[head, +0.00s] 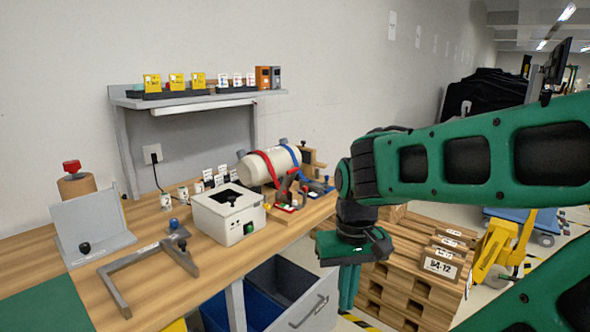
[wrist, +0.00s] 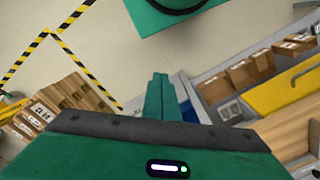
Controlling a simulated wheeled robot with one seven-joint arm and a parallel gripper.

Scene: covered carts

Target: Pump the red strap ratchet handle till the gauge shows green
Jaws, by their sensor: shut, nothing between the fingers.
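A cream cylinder (head: 257,170) lies on a wooden stand on the bench, with a red strap (head: 268,166) and a blue strap (head: 292,156) around it. The red ratchet handle (head: 285,184) shows small in front of the cylinder, at the foot of the red strap. The gauge is too small to make out. My gripper (head: 348,288) points down beyond the right front edge of the bench, to the right of the straps and apart from them. In the wrist view its fingers (wrist: 158,95) are together and empty; the ratchets are not in that view.
A white box (head: 215,215) with a black top opening stands left of the cylinder. A grey bracket frame (head: 135,275) lies at the bench front. Wooden pallets with boxes (head: 420,275) stand right of the bench. An open drawer (head: 310,300) juts out below it.

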